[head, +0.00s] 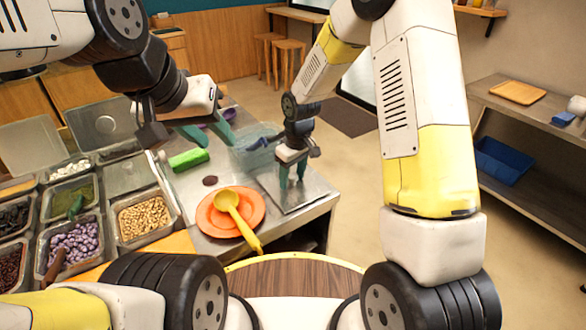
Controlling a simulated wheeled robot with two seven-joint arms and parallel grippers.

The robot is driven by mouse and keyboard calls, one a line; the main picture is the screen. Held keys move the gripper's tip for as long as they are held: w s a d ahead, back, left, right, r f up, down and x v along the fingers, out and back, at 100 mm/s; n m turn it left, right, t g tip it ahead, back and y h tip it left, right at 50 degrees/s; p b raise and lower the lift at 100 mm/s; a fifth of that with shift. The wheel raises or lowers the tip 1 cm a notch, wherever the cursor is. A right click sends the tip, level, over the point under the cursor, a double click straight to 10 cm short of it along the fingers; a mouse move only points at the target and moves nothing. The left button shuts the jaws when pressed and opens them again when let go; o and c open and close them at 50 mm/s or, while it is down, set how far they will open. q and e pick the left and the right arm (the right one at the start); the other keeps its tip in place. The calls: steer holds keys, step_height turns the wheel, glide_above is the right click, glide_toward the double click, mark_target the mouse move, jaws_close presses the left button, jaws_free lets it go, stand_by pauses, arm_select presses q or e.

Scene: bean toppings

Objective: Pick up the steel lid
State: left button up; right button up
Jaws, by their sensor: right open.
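A flat square steel lid (308,191) lies at the right end of the steel counter. My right gripper (292,177) points down over it with its teal fingers apart. The fingertips are at or just above the lid; I cannot tell whether they touch it. Nothing shows between them. My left gripper (212,128) is open and empty, above the back of the counter near a green block. Other steel lids stand or lie by the topping bins, one at the back (97,122) and one behind the beans (130,174).
Several bins stand on the left, one with pale beans (143,216). An orange plate (208,217) with a yellow ladle (236,213) sits left of the lid. A green block (188,159) and a clear container (247,150) lie behind. Open floor is on the right.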

jaws_close()
steer(key=shift+r, duration=0.2)
